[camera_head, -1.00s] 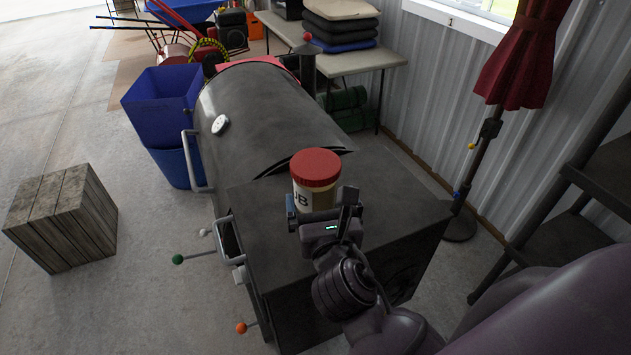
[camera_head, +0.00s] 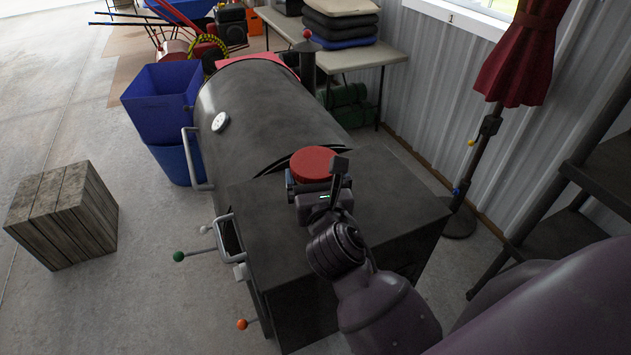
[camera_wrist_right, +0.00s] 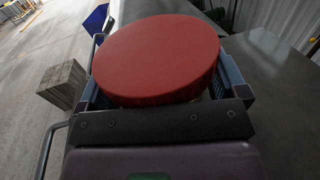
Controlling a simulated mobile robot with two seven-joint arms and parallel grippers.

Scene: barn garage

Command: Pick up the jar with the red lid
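The jar with the red lid (camera_head: 315,164) stands upright on the flat box top of the black smoker (camera_head: 270,222). My right gripper (camera_head: 317,180) is right at the jar, on the near side, and hides most of its body in the head view. In the right wrist view the red lid (camera_wrist_right: 157,58) fills the middle, with a blue-grey finger on each side of the jar. The fingers are spread around the jar; whether they touch it is hidden under the lid. My left gripper is not in view.
The smoker's round barrel (camera_head: 258,115) lies just beyond the jar. Blue bins (camera_head: 163,105) and a wooden crate (camera_head: 64,213) stand on the floor at left. A folded red umbrella (camera_head: 521,60) and dark shelving (camera_head: 603,170) stand at right.

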